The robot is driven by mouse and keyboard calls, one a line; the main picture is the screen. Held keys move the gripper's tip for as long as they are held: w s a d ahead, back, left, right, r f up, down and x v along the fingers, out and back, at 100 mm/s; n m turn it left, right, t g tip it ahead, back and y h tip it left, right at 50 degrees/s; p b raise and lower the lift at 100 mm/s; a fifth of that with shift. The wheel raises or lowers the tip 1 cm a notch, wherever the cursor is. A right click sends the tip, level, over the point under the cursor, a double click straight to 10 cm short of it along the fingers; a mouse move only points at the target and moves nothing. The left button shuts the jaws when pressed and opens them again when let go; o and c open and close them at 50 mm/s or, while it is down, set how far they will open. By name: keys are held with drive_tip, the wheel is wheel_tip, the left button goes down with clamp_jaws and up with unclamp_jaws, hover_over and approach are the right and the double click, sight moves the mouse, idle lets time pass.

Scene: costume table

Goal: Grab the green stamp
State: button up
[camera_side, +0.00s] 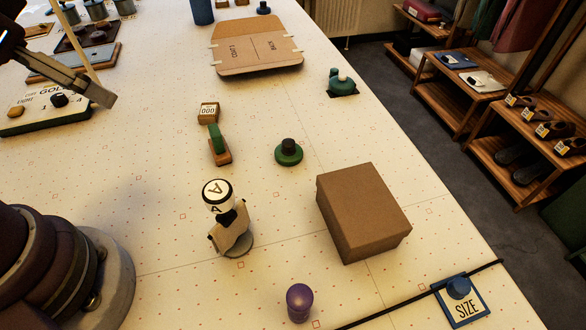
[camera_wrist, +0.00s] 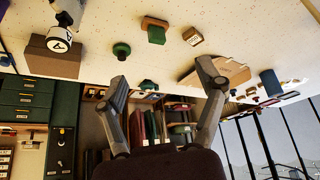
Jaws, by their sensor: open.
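A green-handled stamp on a wooden base (camera_side: 217,146) stands mid-table in the side view, just in front of a small block marked 000 (camera_side: 208,112). In the wrist view, which looks upside down, the stamp (camera_wrist: 155,30) lies beyond the fingertips. A round green piece with a black knob (camera_side: 289,152) stands to its right. Another green piece (camera_side: 342,82) sits farther back on a dark base. My gripper (camera_wrist: 161,75) is open, fingers wide apart with nothing between them. In the side view it is partly cut off at upper left, apart from the stamp.
A white-and-black stamp marked A (camera_side: 217,195), a brown box (camera_side: 362,212) and a purple piece (camera_side: 299,302) stand nearer the front. A flat cardboard sheet (camera_side: 256,50) lies at the back. A lettered board (camera_side: 55,108) lies below my gripper at left. Table around the green-handled stamp is mostly clear.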

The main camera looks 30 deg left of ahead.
drive_tip(key=n+g+h, duration=0.2)
drive_tip(key=n+h, duration=0.1)
drive_tip(key=n, duration=2.5)
approach(213, 130)
drive_tip(key=shift+n, duration=0.3)
drive_tip(key=x, duration=1)
drive_tip(key=shift+w+f, duration=0.1)
drive_tip(key=shift+f, duration=0.3)
drive_tip(key=c, duration=1.3)
drive_tip(key=shift+o, duration=0.2)
drive_tip(key=shift+r, duration=0.1)
